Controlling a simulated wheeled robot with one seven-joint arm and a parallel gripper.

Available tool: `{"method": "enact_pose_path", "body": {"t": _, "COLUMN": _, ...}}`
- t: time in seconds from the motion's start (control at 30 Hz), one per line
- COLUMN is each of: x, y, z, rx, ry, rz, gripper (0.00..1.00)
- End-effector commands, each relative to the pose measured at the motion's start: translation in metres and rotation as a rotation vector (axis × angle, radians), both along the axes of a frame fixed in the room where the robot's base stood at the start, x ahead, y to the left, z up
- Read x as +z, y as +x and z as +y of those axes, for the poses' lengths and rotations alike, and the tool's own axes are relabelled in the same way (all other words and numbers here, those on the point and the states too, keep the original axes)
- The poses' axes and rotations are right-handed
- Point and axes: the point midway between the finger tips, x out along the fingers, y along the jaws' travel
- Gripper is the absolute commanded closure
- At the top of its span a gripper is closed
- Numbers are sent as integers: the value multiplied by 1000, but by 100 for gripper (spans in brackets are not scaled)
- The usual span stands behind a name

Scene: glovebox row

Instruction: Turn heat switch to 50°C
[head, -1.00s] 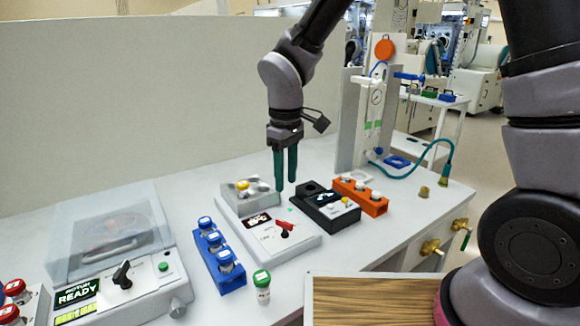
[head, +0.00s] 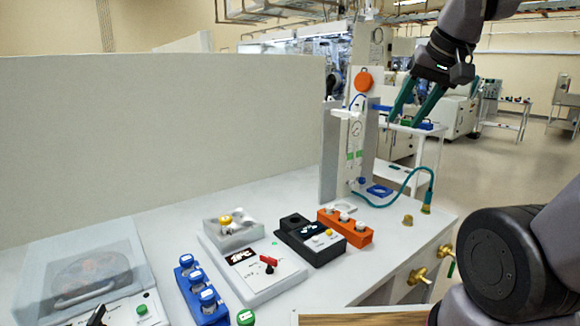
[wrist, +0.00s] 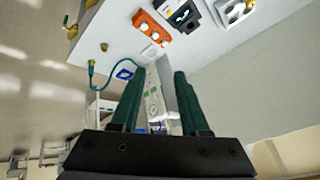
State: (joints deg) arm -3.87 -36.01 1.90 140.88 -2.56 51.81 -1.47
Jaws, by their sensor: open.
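The white heater unit (head: 262,283) stands on the bench with a red switch (head: 268,262) on its sloping front panel. A small dark display (head: 240,255) sits on the panel, and its reading is too small to make out. The marks around the switch are also unreadable. A yellow-capped vial (head: 226,222) stands in the block at the unit's back. My gripper (head: 405,121) is open and empty, high up and to the right, well away from the switch. In the wrist view its two green fingers (wrist: 160,73) are spread apart with nothing held between them.
A black device (head: 309,240) and an orange rack (head: 345,228) stand right of the heater unit. A blue vial rack (head: 203,296) is to its left, near a clear-lidded centrifuge (head: 85,275). A tall stand (head: 345,155) with a green hose rises at the bench's right end.

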Motion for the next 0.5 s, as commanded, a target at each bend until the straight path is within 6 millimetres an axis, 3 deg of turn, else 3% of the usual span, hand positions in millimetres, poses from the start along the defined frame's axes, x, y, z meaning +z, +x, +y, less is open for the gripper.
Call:
{"method": "enact_pose_path", "body": {"t": 0.1, "x": 9, "y": -14, "z": -14, "rx": -80, "ry": 51, "rz": -40, "gripper": 55}}
{"method": "enact_pose_path", "body": {"t": 0.27, "x": 12, "y": -21, "z": -20, "rx": -119, "ry": 81, "rz": -58, "gripper": 55}}
{"method": "enact_pose_path", "body": {"t": 0.37, "x": 10, "y": -16, "z": -15, "rx": -86, "ry": 73, "rz": -42, "gripper": 55}}
{"method": "enact_pose_path", "body": {"t": 0.5, "x": 0, "y": 5, "z": 7, "rx": 39, "ry": 30, "rz": 14, "gripper": 55}}
